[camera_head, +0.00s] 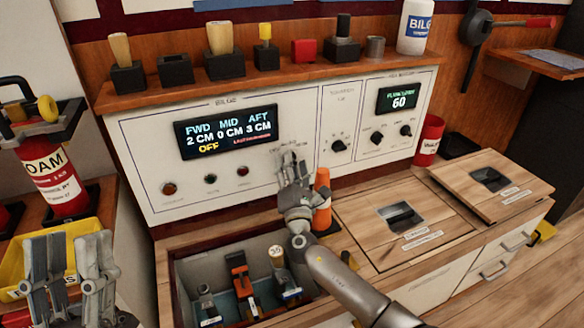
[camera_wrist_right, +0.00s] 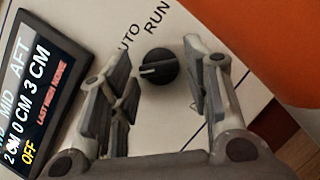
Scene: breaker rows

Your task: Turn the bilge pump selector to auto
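The bilge pump selector is a round black knob (camera_wrist_right: 158,67) on the white panel (camera_head: 150,165). AUTO and RUN are printed beside it in the right wrist view. A pale mark on the knob points left, away from RUN. The bilge display (camera_head: 228,132) reads OFF in yellow. My right gripper (camera_head: 292,160) is at the panel, open, hiding the knob in the head view. In the right wrist view its fingers (camera_wrist_right: 160,58) are on either side of the knob, with no clear contact. My left gripper (camera_head: 66,245) is open and empty at the lower left.
An orange cylinder (camera_head: 322,200) stands right beside my right gripper. Below is an open compartment with several parts, including an orange-topped one (camera_head: 238,270). Wooden lids (camera_head: 370,215) cover the counter to the right. A red cup (camera_head: 428,140) stands by the panel's right end.

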